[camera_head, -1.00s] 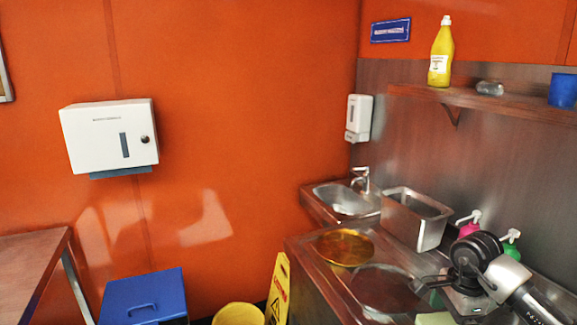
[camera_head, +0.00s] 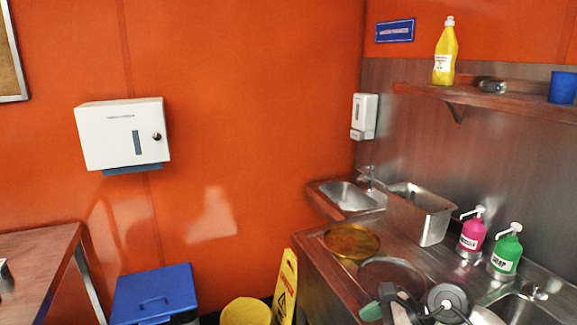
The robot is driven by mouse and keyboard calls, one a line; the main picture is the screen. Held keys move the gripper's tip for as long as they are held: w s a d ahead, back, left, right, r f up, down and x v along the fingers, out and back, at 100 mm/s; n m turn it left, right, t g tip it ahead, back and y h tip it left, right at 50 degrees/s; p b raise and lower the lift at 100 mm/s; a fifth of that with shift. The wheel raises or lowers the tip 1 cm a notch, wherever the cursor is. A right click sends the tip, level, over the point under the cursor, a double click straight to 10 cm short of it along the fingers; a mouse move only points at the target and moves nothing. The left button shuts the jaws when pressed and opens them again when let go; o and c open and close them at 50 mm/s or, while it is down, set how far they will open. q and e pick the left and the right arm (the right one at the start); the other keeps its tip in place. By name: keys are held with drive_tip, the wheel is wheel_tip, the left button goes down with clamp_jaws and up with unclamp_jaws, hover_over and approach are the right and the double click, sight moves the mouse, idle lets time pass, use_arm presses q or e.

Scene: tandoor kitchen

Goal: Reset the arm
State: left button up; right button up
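My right arm comes in at the bottom right of the head view, over the sink counter (camera_head: 318,262). Its dark round wrist joint shows there, and my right gripper (camera_head: 393,306) is low at the bottom edge, partly cut off. A small green item (camera_head: 370,311) shows beside the gripper; I cannot tell whether it is held or lies behind. Whether the fingers are open or shut is not clear. My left gripper is not in view.
A brass plate (camera_head: 352,241), a steel bin (camera_head: 420,213), a pink pump bottle (camera_head: 472,234) and a green pump bottle (camera_head: 506,252) stand on the counter. A yellow sign (camera_head: 286,287), a yellow bucket (camera_head: 246,312) and a blue-lidded bin (camera_head: 154,293) stand on the floor.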

drive_tip(key=s+a+r+m+t+y, duration=0.1)
drive_tip(key=a+r+m+t+y, duration=0.2)
drive_tip(key=r+m+t, duration=0.45)
drive_tip(key=s+a+r+m+t+y, duration=0.1)
drive_tip(key=a+r+m+t+y, duration=0.25)
drive_tip(key=m, duration=0.65)
drive_tip(key=s+d+f+m+h, duration=0.2)
drive_tip(key=d+f+m+h, duration=0.3)
drive_tip(key=m, duration=0.4)
drive_tip(key=s+d+f+m+t+h, duration=0.1)
drive_tip(key=s+d+f+m+h, duration=0.2)
drive_tip(key=f+m+h, duration=0.35)
drive_tip(key=s+d+f+m+h, duration=0.2)
drive_tip(key=d+f+m+h, duration=0.3)
drive_tip(key=m, duration=0.6)
drive_tip(key=s+a+f+m+g, duration=0.1)
drive_tip(key=s+f+m+g, duration=0.35)
drive_tip(key=s, duration=0.45)
drive_tip(key=s+a+f+m+g, duration=0.1)
drive_tip(key=s+f+m+g, duration=0.2)
drive_tip(key=s+g, duration=0.45)
wheel_tip(320, 180, down, 24)
drive_tip(key=s, duration=0.1)
drive_tip(key=s+d+f+n+g, duration=0.1)
drive_tip(key=s+d+f, duration=0.1)
drive_tip(key=s+f, duration=1.4)
drive_tip(key=shift+s+d+f+y, duration=0.3)
drive_tip(key=shift+s+d+f, duration=0.1)
drive_tip(key=shift+f, duration=0.4)
